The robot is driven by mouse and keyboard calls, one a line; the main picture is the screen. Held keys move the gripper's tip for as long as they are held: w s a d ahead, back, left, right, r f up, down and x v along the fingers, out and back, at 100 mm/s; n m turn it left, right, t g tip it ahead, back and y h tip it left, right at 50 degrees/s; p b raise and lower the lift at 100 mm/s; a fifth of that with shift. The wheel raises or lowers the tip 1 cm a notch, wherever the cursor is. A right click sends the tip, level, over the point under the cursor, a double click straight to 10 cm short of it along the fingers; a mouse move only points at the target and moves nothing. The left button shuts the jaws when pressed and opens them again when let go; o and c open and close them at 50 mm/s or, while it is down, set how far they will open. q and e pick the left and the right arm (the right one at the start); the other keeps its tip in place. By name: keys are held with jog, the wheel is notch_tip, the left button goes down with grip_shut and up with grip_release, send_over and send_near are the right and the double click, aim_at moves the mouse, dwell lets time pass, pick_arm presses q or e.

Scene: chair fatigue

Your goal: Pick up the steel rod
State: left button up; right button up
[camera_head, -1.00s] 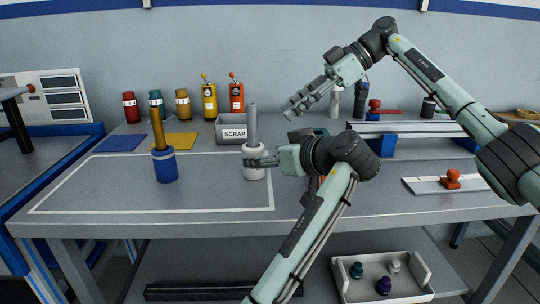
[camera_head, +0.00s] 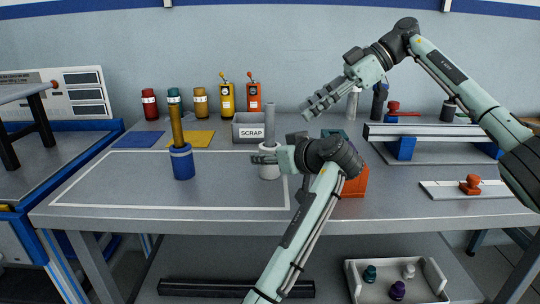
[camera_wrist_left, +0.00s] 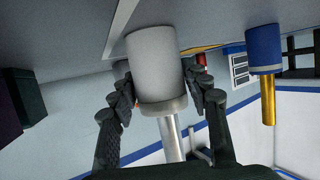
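The steel rod (camera_head: 270,122) stands upright in a white cylindrical holder (camera_head: 270,172) on the bench. In the left wrist view, which is turned upside down, the steel rod (camera_wrist_left: 171,137) points down from the white holder (camera_wrist_left: 155,65). My left gripper (camera_head: 264,158) is at the white holder, below the bare rod. In the wrist view the fingers of my left gripper (camera_wrist_left: 160,85) are spread, one on each side of the holder; I cannot tell whether they touch it. My right gripper (camera_head: 318,103) is raised over the back of the bench, away from the rod, its finger opening unclear.
A blue holder (camera_head: 182,165) with a brass rod (camera_head: 176,124) stands to the left. Behind are a grey SCRAP bin (camera_head: 239,118), yellow and orange bottles, and coloured jars. An orange object (camera_head: 353,186) is partly behind my left arm.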

pick_arm(q)
jog(key=c, duration=0.7)
jog(key=shift+o, duration=0.2)
pick_arm(e)
jog(key=shift+o, duration=1.1)
jog(key=n+t+h, duration=0.4)
jog(key=n+h, duration=0.4)
jog(key=n, duration=1.2)
send_near(271, 104)
jog(key=shift+n+h, duration=0.6)
jog(key=x, duration=0.4)
jog(key=a+x, duration=0.1)
jog(key=x, duration=0.1)
jog(key=shift+w, duration=0.35)
jog(key=shift+x, duration=2.6)
